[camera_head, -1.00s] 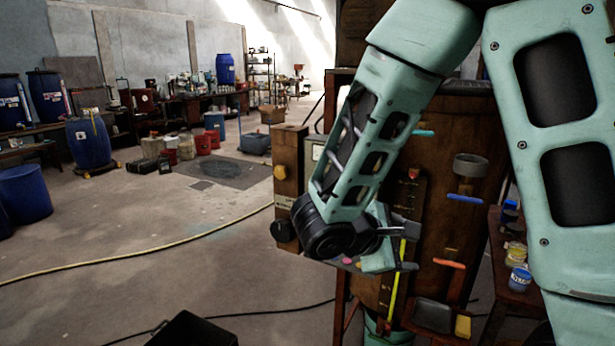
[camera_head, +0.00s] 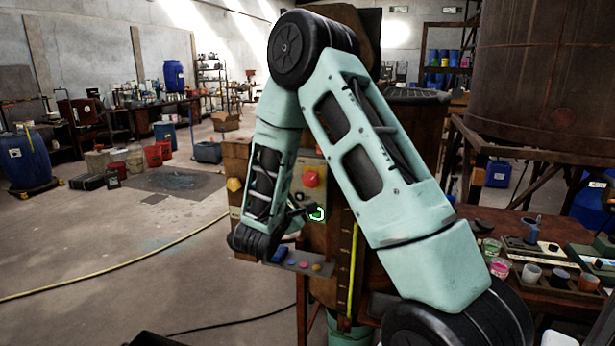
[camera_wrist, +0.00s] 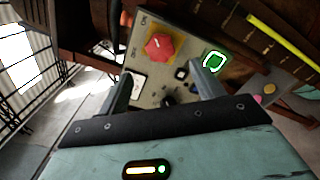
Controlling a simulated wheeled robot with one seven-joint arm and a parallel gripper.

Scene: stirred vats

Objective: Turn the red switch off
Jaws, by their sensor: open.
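The red switch (camera_head: 311,178) is a chunky red knob on a pale panel (camera_head: 322,166) fixed to the wooden cabinet, just right of my forearm. In the wrist view the red knob (camera_wrist: 160,46) sits on the same panel, with small lettering near it. My gripper (camera_wrist: 165,86) is open, its two grey fingers apart and empty. The knob shows just beyond and above the gap between the fingertips, with no clear contact. In the head view my gripper (camera_head: 304,212) is partly hidden and lies below the knob.
A small ledge with coloured buttons (camera_head: 303,264) juts out below the panel. A yellow strip (camera_head: 352,268) runs down the cabinet. A table with cups (camera_head: 532,274) stands at the right.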

